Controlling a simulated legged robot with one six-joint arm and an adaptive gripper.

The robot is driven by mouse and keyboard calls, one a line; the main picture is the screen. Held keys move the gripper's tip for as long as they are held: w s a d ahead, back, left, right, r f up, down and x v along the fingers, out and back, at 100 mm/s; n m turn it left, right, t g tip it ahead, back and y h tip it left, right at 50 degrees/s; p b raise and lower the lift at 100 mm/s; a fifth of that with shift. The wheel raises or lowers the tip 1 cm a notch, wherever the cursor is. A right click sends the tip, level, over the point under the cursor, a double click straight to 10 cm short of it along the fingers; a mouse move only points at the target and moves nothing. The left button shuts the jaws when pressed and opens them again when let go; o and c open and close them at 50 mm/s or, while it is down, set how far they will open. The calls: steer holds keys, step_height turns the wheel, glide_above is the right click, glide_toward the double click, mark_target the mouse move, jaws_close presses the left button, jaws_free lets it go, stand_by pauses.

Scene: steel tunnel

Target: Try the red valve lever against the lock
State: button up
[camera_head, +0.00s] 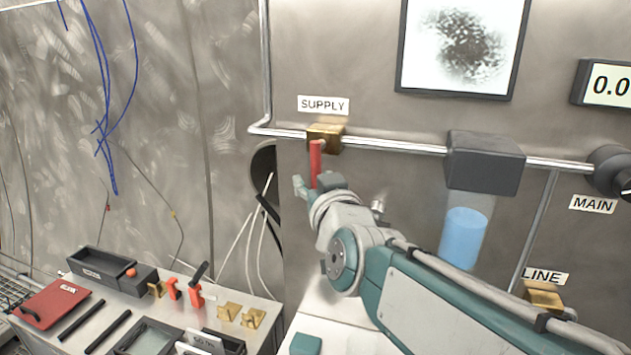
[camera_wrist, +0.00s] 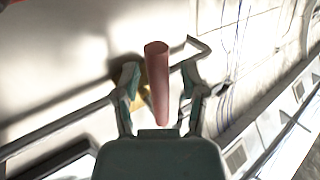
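The red valve lever (camera_head: 316,160) hangs down from the brass valve (camera_head: 325,137) under the SUPPLY label. My gripper (camera_head: 313,183) is at the lever's lower end. In the wrist view, my gripper (camera_wrist: 160,78) is open, with one finger on each side of the red lever (camera_wrist: 157,75). Gaps show between the lever and both fingers. Part of the brass valve shows behind the lever. The lever's lower end is partly hidden by my gripper in the head view. I cannot make out a lock at this valve.
A steel pipe (camera_head: 390,146) runs right to a dark box (camera_head: 485,162) above a blue cylinder (camera_head: 463,238). Another brass valve (camera_head: 545,298) sits under the LINE label. The bench (camera_head: 225,292) at lower left holds red and brass pieces, trays and a red book-like item (camera_head: 52,304).

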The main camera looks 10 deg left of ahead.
steer(key=shift+a, duration=0.1)
jaws_close()
steer(key=shift+d+n+g, duration=0.4)
steer(key=shift+d+n, duration=0.05)
steer(key=shift+n, duration=0.15)
steer(key=shift+o, duration=1.6)
jaws_free()
steer(key=shift+s, duration=0.1)
